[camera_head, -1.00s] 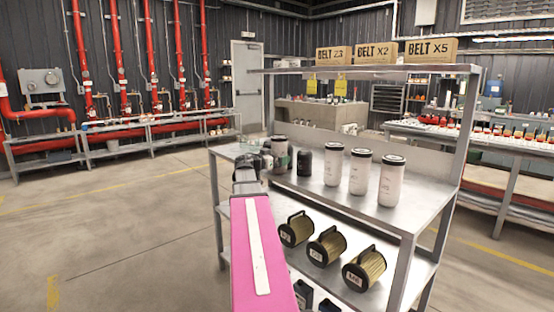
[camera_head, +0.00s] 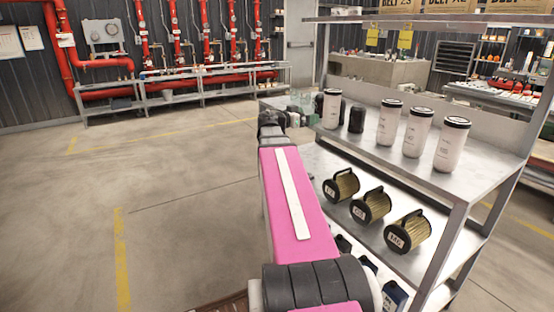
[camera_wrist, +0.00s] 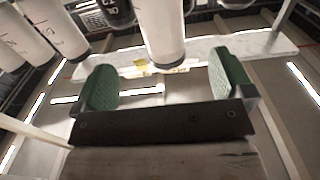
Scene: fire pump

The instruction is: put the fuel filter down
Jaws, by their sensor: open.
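The fuel filter appears to be the white canister with a black top (camera_head: 331,110). It stands upright on the metal shelf's top board (camera_head: 478,187), left of the other white canisters. My gripper is at the far end of my pink arm in the head view, its fingers mostly hidden there. In the wrist view my gripper (camera_wrist: 163,78) has its two green pads wide apart with nothing held between them. A white canister (camera_wrist: 162,38) shows beyond the pads, clear of both.
A black canister (camera_head: 357,119) and white canisters (camera_head: 389,122) (camera_head: 417,131) (camera_head: 451,145) stand on the same board. Below are yellow pleated filters (camera_head: 371,207) with handles. Red pipes (camera_head: 60,50) line the back wall. The floor to the left is free.

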